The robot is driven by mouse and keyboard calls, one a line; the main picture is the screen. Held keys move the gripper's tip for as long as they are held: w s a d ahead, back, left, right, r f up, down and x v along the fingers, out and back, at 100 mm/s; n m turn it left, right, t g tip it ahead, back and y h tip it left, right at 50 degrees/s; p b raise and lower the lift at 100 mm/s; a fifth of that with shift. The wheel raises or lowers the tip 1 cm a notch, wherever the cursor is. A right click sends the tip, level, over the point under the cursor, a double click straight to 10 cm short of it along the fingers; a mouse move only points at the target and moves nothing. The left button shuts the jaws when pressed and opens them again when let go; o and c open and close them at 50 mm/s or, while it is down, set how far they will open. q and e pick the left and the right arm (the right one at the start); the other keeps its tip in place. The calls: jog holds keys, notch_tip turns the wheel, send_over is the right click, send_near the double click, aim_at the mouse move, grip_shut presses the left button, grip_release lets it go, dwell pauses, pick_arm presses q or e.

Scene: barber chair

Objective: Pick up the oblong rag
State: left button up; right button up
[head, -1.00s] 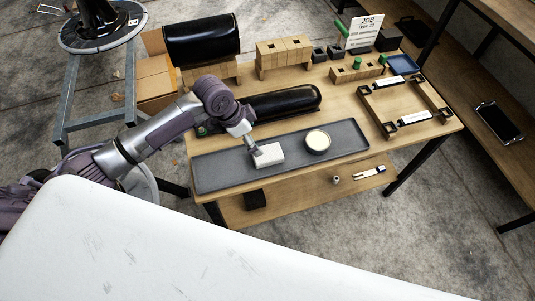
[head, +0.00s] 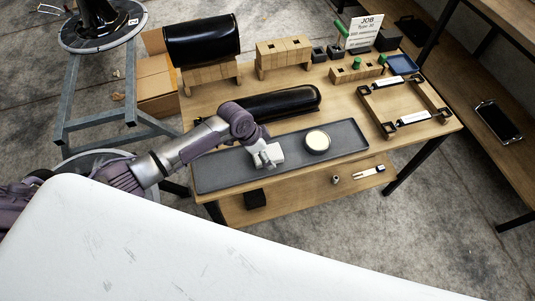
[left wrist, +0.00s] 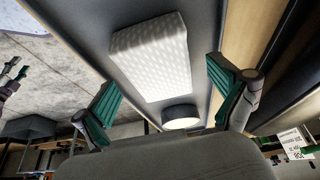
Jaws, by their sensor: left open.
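The oblong rag (left wrist: 152,52) is white with a dimpled texture and lies on the grey tray. In the head view the rag (head: 277,153) is partly covered by my left gripper (head: 265,156). In the left wrist view my left gripper (left wrist: 165,88) is open, its two green-padded fingers spread wide. The rag's lower end shows between the fingers, with gaps on both sides. The gripper holds nothing. Its exact height above the rag is hard to tell.
A round cream-topped tin (head: 318,141) stands on the tray (head: 217,174), right of the rag. A black padded roll (head: 290,100) lies behind the tray. A wooden frame (head: 405,104) and wooden blocks (head: 285,55) occupy the table's right and back.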

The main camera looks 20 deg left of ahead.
aim_at(275, 151)
pick_arm(q)
jog(key=shift+f, duration=0.25)
dwell(0.5)
jog(key=c, duration=1.2)
jog(key=shift+c, duration=0.2)
jog(key=shift+r, duration=0.5)
jog(key=r, duration=0.4)
jog(key=shift+w+d, duration=0.1)
jog(key=shift+d, duration=0.2)
jog(key=d+r+b, duration=0.2)
jog(key=d+r, duration=0.4)
jog(key=d, duration=0.5)
jog(key=shift+w+r, duration=0.25)
jog(key=shift+r, duration=0.05)
